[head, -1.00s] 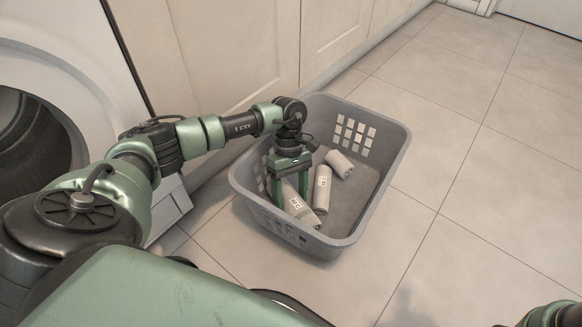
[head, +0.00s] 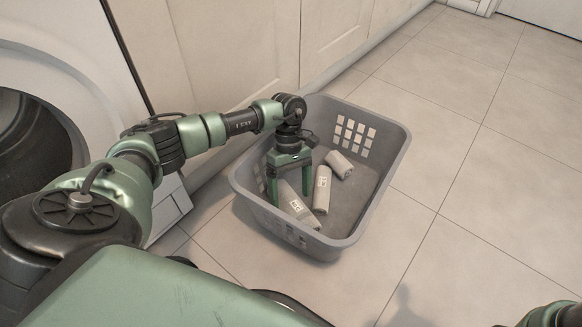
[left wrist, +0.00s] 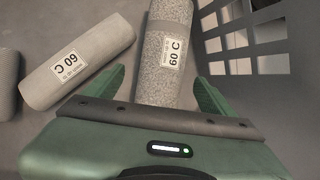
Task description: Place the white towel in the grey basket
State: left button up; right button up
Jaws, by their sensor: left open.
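The grey basket (head: 374,200) stands on the floor with several square holes in its walls. Three rolled light towels lie inside. One towel (head: 298,206) is below my left gripper (head: 291,198), another towel (head: 322,190) lies beside it, and a third towel (head: 339,164) is farther back. My left gripper is open, pointing down inside the basket. In the left wrist view, a speckled grey-white roll (left wrist: 165,45) labelled 60 C lies between and beyond the fingertips (left wrist: 160,80). A plainer pale roll (left wrist: 78,62), also labelled, lies to its left.
The washer (head: 75,55) stands open at the left, its drum dark. Cream cabinet doors (head: 245,60) run behind the basket. The tiled floor (head: 470,190) to the right is clear. The basket wall (left wrist: 250,50) is close to the right finger in the left wrist view.

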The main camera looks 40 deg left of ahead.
pick_arm(q)
jog(key=p+v, duration=0.4)
jog(key=v, duration=0.6)
jog(key=shift+r, duration=0.1)
